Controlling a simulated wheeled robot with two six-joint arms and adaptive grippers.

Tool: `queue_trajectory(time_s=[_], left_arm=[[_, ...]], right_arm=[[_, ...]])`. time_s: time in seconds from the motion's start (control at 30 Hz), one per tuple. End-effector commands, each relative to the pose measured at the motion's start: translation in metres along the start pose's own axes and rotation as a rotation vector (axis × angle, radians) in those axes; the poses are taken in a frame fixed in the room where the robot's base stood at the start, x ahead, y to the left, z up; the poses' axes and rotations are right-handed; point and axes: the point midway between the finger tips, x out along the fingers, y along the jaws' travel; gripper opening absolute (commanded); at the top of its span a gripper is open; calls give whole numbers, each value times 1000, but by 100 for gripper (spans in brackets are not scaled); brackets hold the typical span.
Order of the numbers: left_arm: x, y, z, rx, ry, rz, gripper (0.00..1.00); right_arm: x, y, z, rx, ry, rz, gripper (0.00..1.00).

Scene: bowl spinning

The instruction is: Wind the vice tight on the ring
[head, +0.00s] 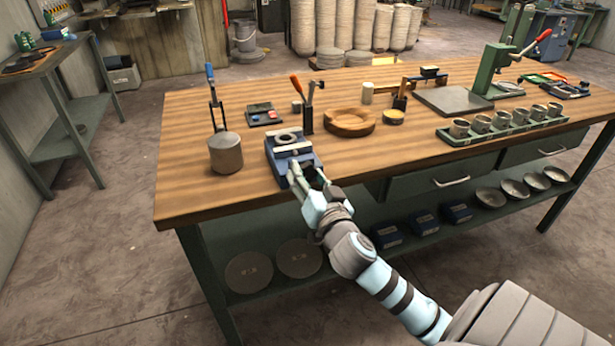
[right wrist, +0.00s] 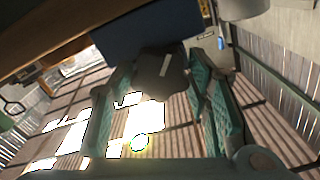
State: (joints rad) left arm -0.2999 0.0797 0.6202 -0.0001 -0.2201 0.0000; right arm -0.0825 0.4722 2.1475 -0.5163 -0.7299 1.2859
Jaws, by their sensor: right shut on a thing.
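The blue vice (head: 277,151) stands at the front edge of the wooden bench, left of its middle. A grey ring (head: 287,137) lies at the top of the vice; whether the jaws touch it is too small to tell. My right gripper (head: 307,178) is at the vice's front end, shut on the dark round knob (right wrist: 163,75), which has a pale stripe. In the right wrist view its two teal pads stand either side of the knob, below the blue vice body (right wrist: 150,37). My left gripper is not in view.
A grey cylinder (head: 226,153) stands left of the vice. Behind are a red-handled lever tool (head: 307,110) and a round wooden bowl (head: 350,122). A tray of several cups (head: 500,125) is at the right. Bare bench top (head: 400,155) lies right of the vice.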

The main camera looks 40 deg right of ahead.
Motion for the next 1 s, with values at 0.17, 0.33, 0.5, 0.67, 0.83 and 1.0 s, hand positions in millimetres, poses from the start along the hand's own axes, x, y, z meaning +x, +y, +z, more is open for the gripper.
queue_trajectory(time_s=[0.17, 0.33, 0.5, 0.67, 0.83, 1.0], left_arm=[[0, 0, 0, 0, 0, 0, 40], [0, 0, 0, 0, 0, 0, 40], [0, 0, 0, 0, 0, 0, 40], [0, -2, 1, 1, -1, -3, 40], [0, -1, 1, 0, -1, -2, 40], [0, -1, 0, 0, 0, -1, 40]], right_arm=[[0, 2, 3, 2, -7, 4, 16], [0, 1, 2, 0, -6, 4, 63], [0, 1, 2, -1, -3, 2, 64], [-2, 0, 1, -1, -3, 1, 64], [-29, 0, 2, -2, -5, 1, 64], [-77, 1, 2, 1, -8, 3, 64]])
